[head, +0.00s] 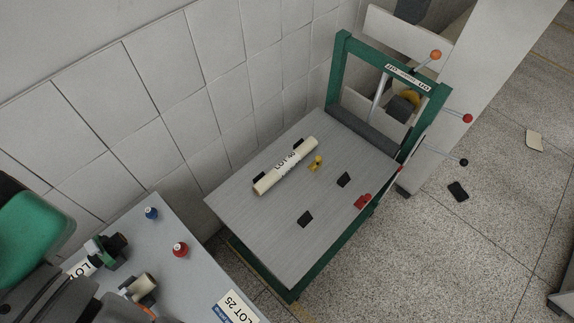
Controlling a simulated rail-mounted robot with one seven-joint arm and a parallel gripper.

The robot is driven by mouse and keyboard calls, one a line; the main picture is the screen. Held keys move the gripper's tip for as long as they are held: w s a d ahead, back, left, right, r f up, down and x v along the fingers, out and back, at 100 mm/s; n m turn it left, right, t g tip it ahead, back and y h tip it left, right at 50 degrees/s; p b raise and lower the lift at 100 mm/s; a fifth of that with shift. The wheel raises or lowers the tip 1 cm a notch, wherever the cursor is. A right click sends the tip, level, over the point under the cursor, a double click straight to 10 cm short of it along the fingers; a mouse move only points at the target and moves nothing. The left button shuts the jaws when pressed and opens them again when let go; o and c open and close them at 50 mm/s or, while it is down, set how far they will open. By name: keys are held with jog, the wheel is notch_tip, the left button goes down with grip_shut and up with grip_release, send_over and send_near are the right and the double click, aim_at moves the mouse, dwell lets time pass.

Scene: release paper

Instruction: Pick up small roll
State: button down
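A cream roll labelled LOT 40 (286,165) lies diagonally on the grey top of the green-framed table, beside black blocks. On the grey table at lower left, a pale piece marked "LO" (80,268) is partly hidden by dark parts in front. A short cream cylinder (145,284) is close to it, with dark and orange parts around it. I cannot tell for sure which of these is the small roll. I cannot make out my gripper's fingers in this view.
The green-framed table (235,207) also bears a yellow piece (316,162), loose black blocks (305,219) and a red piece (363,201). Levers with coloured knobs stick out at its right. A tiled wall stands behind.

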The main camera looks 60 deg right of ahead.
jog(key=c, duration=2.1)
grip_release()
jog(key=o, duration=1.2)
